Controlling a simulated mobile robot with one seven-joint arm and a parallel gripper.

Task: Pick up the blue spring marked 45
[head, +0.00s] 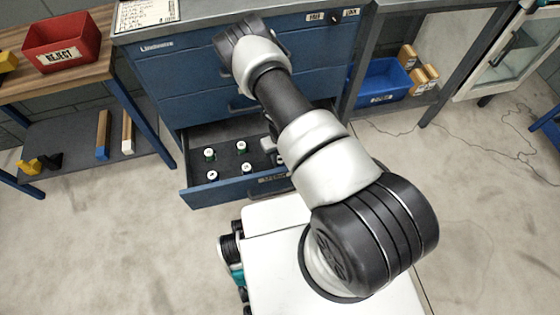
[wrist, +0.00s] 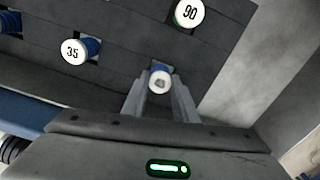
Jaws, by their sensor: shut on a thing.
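My gripper (wrist: 160,94) is shut on a blue spring with a white cap (wrist: 160,82), in the middle of the wrist view. The cap's mark is too small and shaded to read. In the wrist view a blue spring marked 35 (wrist: 77,49) stands to the left, and a green spring marked 90 (wrist: 188,14) stands beyond to the upper right. In the head view my arm hides most of the gripper and the held spring over the open drawer (head: 225,190).
Several white-capped springs (head: 209,154) stand in the drawer's dark insert. The blue cabinet (head: 185,75) rises behind it. A red reject bin (head: 62,42) sits on the bench at left, and a blue bin (head: 380,82) on a shelf at right. The floor in front is clear.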

